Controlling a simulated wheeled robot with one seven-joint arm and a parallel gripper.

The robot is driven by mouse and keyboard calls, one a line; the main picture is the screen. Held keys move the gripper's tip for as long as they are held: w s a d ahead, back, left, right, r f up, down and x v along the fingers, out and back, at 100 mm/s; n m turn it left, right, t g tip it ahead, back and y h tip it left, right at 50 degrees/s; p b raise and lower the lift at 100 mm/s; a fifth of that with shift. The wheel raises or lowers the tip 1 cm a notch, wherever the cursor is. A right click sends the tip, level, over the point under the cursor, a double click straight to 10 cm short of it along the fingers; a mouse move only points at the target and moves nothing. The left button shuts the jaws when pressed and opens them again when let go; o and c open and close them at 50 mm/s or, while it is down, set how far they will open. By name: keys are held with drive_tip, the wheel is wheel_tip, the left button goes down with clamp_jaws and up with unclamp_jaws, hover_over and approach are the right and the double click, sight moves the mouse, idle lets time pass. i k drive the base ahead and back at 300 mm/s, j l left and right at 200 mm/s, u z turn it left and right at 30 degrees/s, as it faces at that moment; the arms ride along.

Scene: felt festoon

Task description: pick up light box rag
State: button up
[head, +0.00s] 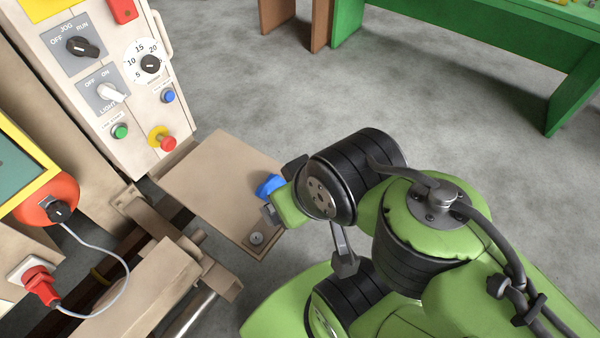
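A small crumpled blue thing (268,185), which looks like the rag, shows at the right part of a flat beige plate (215,175). My gripper (272,203) comes in from the right over the plate's right edge, right at the blue thing. The green end of my arm covers part of this spot. The fingers are mostly hidden, so I cannot tell whether they are open or shut, or whether they touch the blue thing.
A beige control panel (112,90) with knobs and buttons stands at upper left. A red plug (40,285) with a grey cable is at lower left. A round metal knob (256,239) sits on the plate's near corner. A green bench (500,35) stands at the back; grey floor between is clear.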

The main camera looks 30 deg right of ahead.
sight(272, 181)
drive_tip(key=z, duration=0.25)
drive_tip(key=u, duration=1.65)
drive_tip(key=l+z, duration=0.15)
drive_tip(key=z, duration=0.25)
drive_tip(key=k+l+z, duration=0.1)
drive_tip(key=z, duration=0.3)
drive_tip(key=l+z, duration=0.35)
drive_tip(key=i+j+u, duration=0.15)
drive_tip(key=u, duration=1.35)
